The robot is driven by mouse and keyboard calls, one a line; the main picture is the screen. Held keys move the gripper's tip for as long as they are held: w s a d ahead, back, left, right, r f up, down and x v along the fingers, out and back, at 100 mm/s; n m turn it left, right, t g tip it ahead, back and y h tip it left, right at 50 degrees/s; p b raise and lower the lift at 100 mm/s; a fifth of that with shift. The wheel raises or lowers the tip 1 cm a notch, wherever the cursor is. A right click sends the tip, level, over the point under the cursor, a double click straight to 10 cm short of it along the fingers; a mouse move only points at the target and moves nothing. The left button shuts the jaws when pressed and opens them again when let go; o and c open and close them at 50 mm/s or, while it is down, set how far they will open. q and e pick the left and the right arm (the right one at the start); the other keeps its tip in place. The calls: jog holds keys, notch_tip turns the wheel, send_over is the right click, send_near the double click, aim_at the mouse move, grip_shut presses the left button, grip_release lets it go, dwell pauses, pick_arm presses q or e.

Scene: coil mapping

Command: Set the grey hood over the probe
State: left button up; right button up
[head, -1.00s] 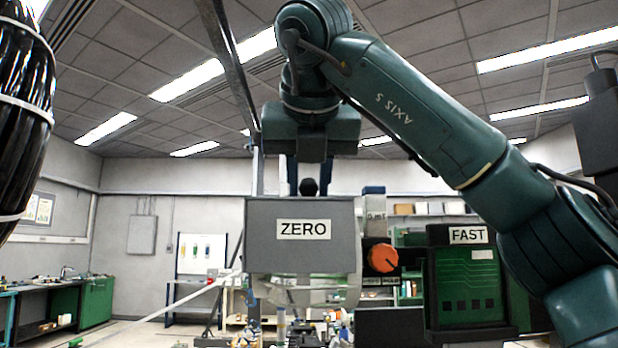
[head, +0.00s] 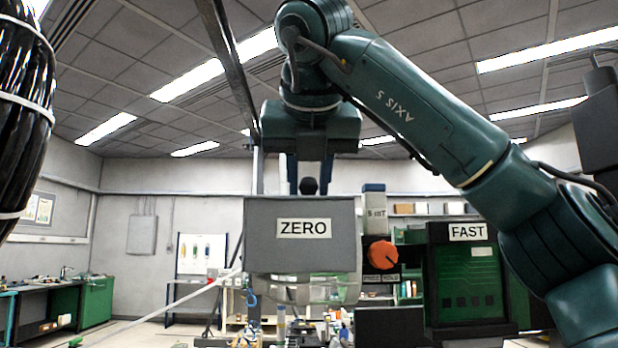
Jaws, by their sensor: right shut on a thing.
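The grey hood (head: 270,235) with a ZERO label hangs upright in the middle of the head view. My right gripper (head: 309,182), at the end of the green arm, is above it, its fingers shut around the dark knob on its top. A clear curved body (head: 325,290) shows just below the hood's lower edge. I cannot tell whether they touch. I cannot make out the probe; it may be hidden behind the hood. My left gripper is not in view.
An orange knob (head: 381,255) and a mT display (head: 376,212) stand close right of the hood. A green FAST box (head: 467,285) is further right. A black cable bundle (head: 20,110) hangs at far left. A cluttered bench lies below.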

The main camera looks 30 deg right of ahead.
jog(key=o, duration=1)
jog(key=shift+c, duration=0.2)
pick_arm(q)
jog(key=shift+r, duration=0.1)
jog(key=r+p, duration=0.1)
jog(key=p, duration=0.2)
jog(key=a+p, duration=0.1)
jog(key=p, duration=0.2)
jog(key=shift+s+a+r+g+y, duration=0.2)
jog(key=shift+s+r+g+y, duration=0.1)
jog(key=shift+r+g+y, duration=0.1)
pick_arm(e)
jog(key=v, duration=1.3)
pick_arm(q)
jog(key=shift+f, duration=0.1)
pick_arm(e)
jog(key=shift+s+r, duration=0.1)
